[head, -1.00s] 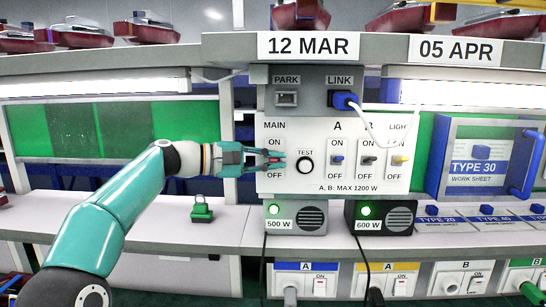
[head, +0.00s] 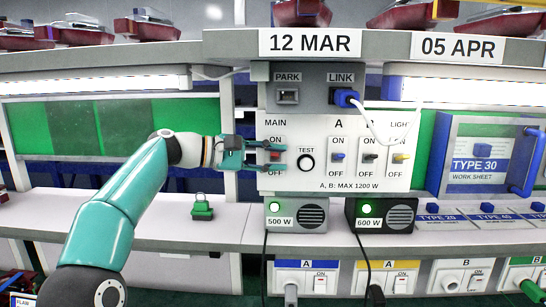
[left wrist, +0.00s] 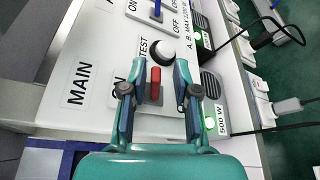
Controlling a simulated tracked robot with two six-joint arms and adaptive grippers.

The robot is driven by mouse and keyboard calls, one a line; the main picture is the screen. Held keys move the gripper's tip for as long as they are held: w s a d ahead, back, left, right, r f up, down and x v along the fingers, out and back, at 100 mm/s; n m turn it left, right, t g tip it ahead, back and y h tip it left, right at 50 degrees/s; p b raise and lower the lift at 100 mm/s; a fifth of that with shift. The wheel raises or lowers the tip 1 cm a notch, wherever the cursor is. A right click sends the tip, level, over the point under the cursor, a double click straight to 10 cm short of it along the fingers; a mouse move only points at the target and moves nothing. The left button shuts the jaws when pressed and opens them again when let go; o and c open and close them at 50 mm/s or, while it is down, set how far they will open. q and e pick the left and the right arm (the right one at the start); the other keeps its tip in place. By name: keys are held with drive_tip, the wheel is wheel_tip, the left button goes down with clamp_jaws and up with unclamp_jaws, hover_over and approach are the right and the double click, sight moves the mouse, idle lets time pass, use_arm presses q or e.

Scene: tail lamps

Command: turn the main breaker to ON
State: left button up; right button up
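The main breaker is a red lever (head: 275,155) under the MAIN label on the white panel (head: 320,183), between ON and OFF marks. My left gripper (head: 277,156) is at the lever with its fingers spread, one above and one below it. In the left wrist view the red lever (left wrist: 155,84) stands between the two open fingers (left wrist: 154,72), with a gap visible on each side. The fingers partly hide the ON and OFF marks, and I cannot tell for certain which way the lever is tilted. My right gripper is not in view.
A white TEST button (head: 306,163) is close to the right of the lever. Switches A (head: 338,157), B (head: 370,157) and LIGHT (head: 401,157) follow. Below stand the 500 W box (head: 296,217) and 600 W box (head: 381,216), both with green lamps.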

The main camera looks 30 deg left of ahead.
use_arm(q)
drive_tip(key=shift+s+r, duration=0.15)
drive_tip(key=shift+r, duration=0.05)
drive_tip(key=v, duration=1.1)
drive_tip(key=shift+s+a, duration=0.3)
drive_tip(key=shift+a, duration=0.05)
drive_tip(key=shift+f, duration=0.1)
